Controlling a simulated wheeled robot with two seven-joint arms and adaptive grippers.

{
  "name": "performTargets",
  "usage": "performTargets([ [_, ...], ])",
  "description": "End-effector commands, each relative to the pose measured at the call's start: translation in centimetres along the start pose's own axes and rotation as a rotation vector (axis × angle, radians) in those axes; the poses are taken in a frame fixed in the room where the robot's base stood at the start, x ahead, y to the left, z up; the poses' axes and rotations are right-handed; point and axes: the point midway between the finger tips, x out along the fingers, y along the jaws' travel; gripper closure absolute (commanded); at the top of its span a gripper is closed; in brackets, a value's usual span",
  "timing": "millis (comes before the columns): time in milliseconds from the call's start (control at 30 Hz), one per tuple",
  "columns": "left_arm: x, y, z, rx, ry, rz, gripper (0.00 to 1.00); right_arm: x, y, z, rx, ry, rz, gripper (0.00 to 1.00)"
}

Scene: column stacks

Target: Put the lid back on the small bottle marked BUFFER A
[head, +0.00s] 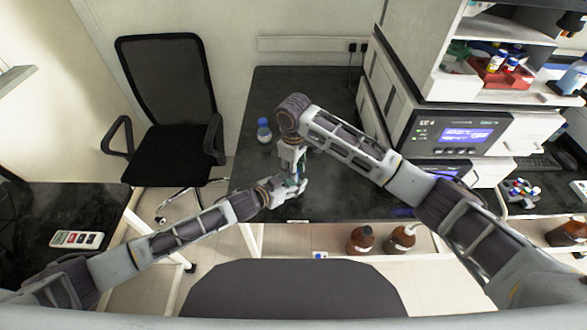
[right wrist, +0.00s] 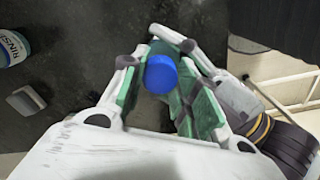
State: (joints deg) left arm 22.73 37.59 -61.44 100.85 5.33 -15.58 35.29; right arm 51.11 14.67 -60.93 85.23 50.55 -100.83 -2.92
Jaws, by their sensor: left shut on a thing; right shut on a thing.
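A blue lid (right wrist: 161,73) sits between the green-padded fingers of my right gripper (right wrist: 158,82), seen from above in the right wrist view. My right gripper (head: 296,172) reaches down over the dark bench in the head view and is shut on the lid. My left gripper (head: 284,190) comes in from the left just below it; its fingers (right wrist: 205,75) show close beside the lid in the right wrist view. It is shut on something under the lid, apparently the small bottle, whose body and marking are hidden. I cannot tell whether lid and bottle touch.
A blue-capped bottle (head: 264,130) stands on the bench behind the grippers; its label (right wrist: 12,47) reads RINSE. A small grey block (right wrist: 26,100) lies near it. Instruments (head: 455,135) stand at the right. Brown bottles (head: 361,239) stand below the bench's front edge. The bench's back is clear.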

Motion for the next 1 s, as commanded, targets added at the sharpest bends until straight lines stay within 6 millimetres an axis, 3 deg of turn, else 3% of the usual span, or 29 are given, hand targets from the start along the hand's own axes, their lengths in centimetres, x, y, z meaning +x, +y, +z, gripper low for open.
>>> performTargets([
  [267, 0.01, -0.1, -0.04, 0.0, 0.0, -0.002, 1.0, 0.04, -0.26, -0.09, 0.251, 0.0, -0.005, 0.98],
  [400, 0.02, -0.09, -0.05, 0.0, 0.0, -0.001, 1.0, 0.01, -0.19, -0.07, 0.248, 0.0, -0.003, 0.98],
  [433, 0.02, -0.09, -0.04, 0.0, 0.0, -0.001, 1.0, 0.01, -0.19, -0.07, 0.248, 0.0, -0.003, 0.69],
  [600, 0.01, -0.06, -0.05, 0.0, 0.0, -0.001, 1.0, 0.01, -0.14, -0.06, 0.247, 0.0, -0.002, 0.47],
  [1000, 0.01, 0.01, -0.04, 0.0, 0.001, 0.0, 1.0, -0.11, -0.04, -0.04, 0.247, 0.001, 0.0, 0.45],
])
